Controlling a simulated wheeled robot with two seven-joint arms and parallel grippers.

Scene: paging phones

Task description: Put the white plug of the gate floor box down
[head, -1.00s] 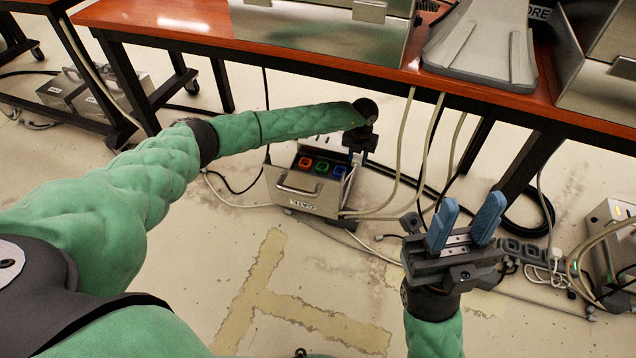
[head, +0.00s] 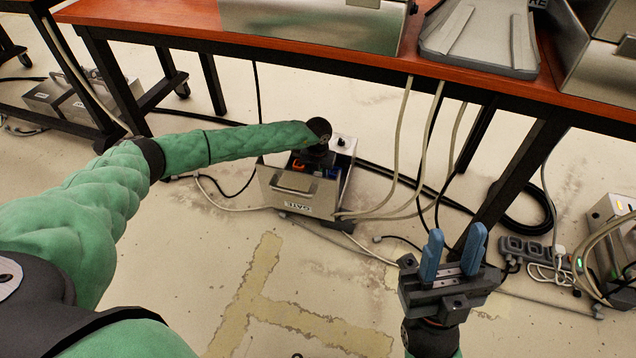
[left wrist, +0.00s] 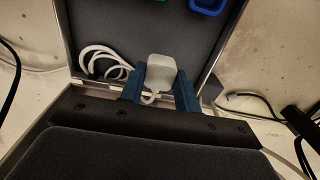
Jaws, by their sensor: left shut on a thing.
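The gate floor box (head: 296,191) is a metal box with a GATE label, on the floor under the table. My left gripper (head: 316,152) is over its open top in the head view, with its fingers hidden there. In the left wrist view its blue fingers (left wrist: 160,84) are shut on the white plug (left wrist: 161,68), inside the outline of the box's dark-lined compartment (left wrist: 125,25). I cannot tell whether the plug touches the floor of the compartment. A white cord (left wrist: 97,58) lies looped left of the plug. My right gripper (head: 456,240) is open and empty, right of the box.
Blue (left wrist: 208,5) and green sockets show at the top of the wrist view. An orange table (head: 380,66) stands above and behind the box, with pale cables hanging down. A power strip (head: 535,250) and another metal box (head: 608,225) are at the right. The front floor is clear.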

